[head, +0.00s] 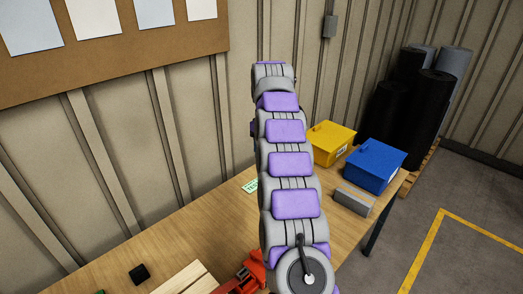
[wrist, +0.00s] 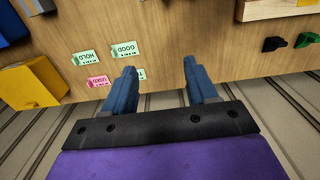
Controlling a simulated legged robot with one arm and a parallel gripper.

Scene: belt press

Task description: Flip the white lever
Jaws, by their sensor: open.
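I cannot make out a white lever in either view. My gripper (wrist: 158,72) shows in the wrist view with its two blue fingers spread apart, and nothing is between them. Below the fingers in the picture are its black mount and purple body. The fingers point over the wooden table top (wrist: 190,40). In the head view my purple and grey arm runs up the middle and hides part of the table. My gripper cannot be made out there.
The table (head: 190,232) bears a yellow box (head: 331,143), a blue box (head: 375,163), a grey block (head: 354,198), a black block (head: 138,273) and an orange-red thing (head: 252,271). The wrist view shows green tags (wrist: 125,50) and a pink tag (wrist: 98,81). Dark rolls (head: 412,105) stand behind.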

